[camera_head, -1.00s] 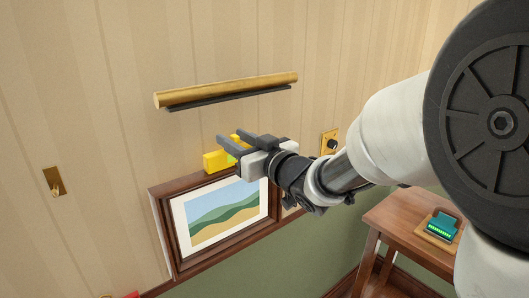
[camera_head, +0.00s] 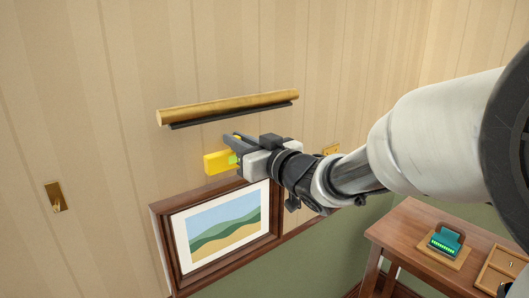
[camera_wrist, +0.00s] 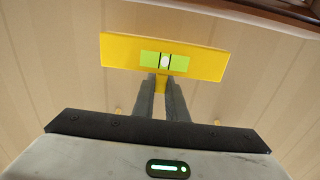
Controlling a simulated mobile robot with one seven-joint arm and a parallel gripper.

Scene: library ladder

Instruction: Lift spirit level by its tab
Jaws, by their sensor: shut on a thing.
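The spirit level is a yellow block (camera_head: 216,162) with a green vial, seen above the picture frame at the wall. In the wrist view the spirit level (camera_wrist: 205,60) lies across the top, with its green vial and bubble in the middle. My gripper (camera_head: 232,146) is shut on its narrow yellow tab (camera_wrist: 161,84), which shows between the fingertips. The level hangs slightly clear of the frame's top edge. Part of the level is hidden behind my gripper in the head view.
The framed landscape picture (camera_head: 163,237) hangs on the wall below. A brass picture light (camera_head: 230,98) is fixed just above my gripper. A brass hook plate (camera_head: 55,196) is at the left. A wooden table (camera_head: 405,222) with a teal device (camera_head: 446,241) stands at lower right.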

